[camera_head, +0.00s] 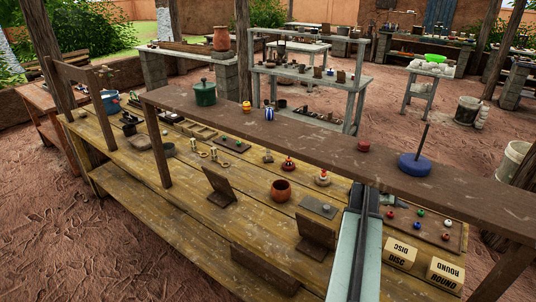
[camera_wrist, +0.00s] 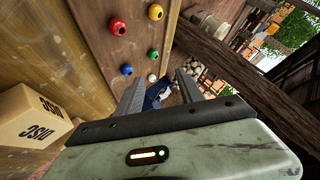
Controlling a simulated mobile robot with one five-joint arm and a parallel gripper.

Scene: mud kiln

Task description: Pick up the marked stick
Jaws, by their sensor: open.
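I cannot make out a stick with clear marks. A thin dark upright stick (camera_head: 424,136) stands in a round blue base (camera_head: 415,165) on the raised plank, right of my arm. My gripper (camera_wrist: 160,78) is open in the wrist view, its two grey fingers apart. A dark blue thing (camera_wrist: 156,94) shows between and beyond the fingers, partly hidden; I cannot tell whether it is touched. In the head view my arm reaches from the bottom edge toward the plank, and the fingertips cannot be made out.
The raised plank (camera_head: 310,135) crosses above the wooden bench (camera_head: 190,215). A box lettered DISC (camera_head: 400,252) and one lettered ROUND (camera_head: 444,272) stand right of my arm. Several coloured balls lie on a board (camera_wrist: 90,58). A clay pot (camera_head: 281,190) stands left.

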